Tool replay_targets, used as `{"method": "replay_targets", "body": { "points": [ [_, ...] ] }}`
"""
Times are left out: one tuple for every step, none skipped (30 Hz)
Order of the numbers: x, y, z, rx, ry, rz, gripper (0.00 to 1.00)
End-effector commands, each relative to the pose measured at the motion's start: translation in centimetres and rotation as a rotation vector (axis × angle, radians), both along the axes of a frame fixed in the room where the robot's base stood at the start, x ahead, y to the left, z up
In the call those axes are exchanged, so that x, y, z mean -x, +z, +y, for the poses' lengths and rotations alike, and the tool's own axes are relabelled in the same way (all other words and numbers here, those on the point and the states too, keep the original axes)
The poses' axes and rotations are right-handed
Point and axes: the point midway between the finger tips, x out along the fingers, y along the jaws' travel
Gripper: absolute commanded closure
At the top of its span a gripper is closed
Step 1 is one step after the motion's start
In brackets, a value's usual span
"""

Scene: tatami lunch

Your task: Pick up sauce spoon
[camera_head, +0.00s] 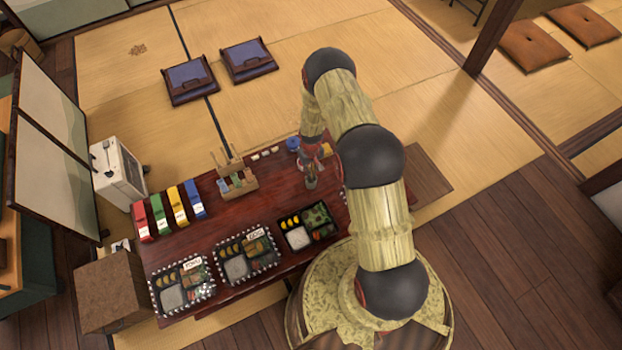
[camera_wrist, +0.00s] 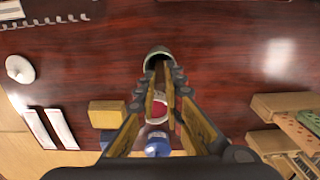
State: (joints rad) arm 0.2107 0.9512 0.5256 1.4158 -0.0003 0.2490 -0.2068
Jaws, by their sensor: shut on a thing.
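My gripper (camera_head: 312,162) is over the dark red table, at its far right part in the head view. In the wrist view its fingers (camera_wrist: 161,80) are closed together on a thin thing, which I take to be the sauce spoon; the fingers hide most of it. A small round, pale-rimmed shape (camera_wrist: 158,55) shows just beyond the fingertips. I cannot tell whether it is the spoon's bowl or a small cup. In the head view a small greenish-tan thing (camera_head: 311,182) shows right below my gripper. I cannot tell whether it touches the table.
The table (camera_head: 205,240) bears trays of food (camera_head: 238,285), coloured packets (camera_head: 141,215) and a wooden caddy (camera_head: 251,184). A blue pot (camera_head: 293,144) stands near my gripper. The wrist view shows a white disc (camera_wrist: 18,68), a yellowish block (camera_wrist: 106,113) and bare tabletop around the fingertips.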

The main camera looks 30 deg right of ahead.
Motion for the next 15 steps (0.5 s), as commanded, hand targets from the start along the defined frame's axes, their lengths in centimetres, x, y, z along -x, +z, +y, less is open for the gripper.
{"method": "replay_targets", "body": {
  "points": [
    [0.0,0.0,0.0,0.0,0.0,0.0,1.0],
    [0.0,0.0,0.0,0.0,0.0,0.0,1.0],
    [0.0,0.0,0.0,0.0,0.0,0.0,1.0],
    [0.0,0.0,0.0,0.0,0.0,0.0,1.0],
    [0.0,0.0,0.0,0.0,0.0,0.0,1.0],
    [0.0,0.0,0.0,0.0,0.0,0.0,1.0],
    [0.0,0.1,0.0,0.0,0.0,0.0,1.0],
    [0.0,0.3,0.0,0.0,0.0,0.0,1.0],
    [0.0,0.6,0.0,0.0,0.0,-0.001,1.0],
    [-0.1,1.0,0.0,0.0,0.0,-0.001,1.0],
    [-0.1,1.4,0.0,0.0,0.0,-0.001,1.0],
    [-0.1,2.1,0.0,0.0,0.0,-0.001,1.0],
    [-0.1,2.7,0.0,0.0,0.0,-0.001,1.0],
    [-0.1,3.3,0.0,0.0,0.0,-0.001,1.0],
    [-0.1,4.1,0.0,0.0,0.0,-0.002,1.0]
  ]
}}
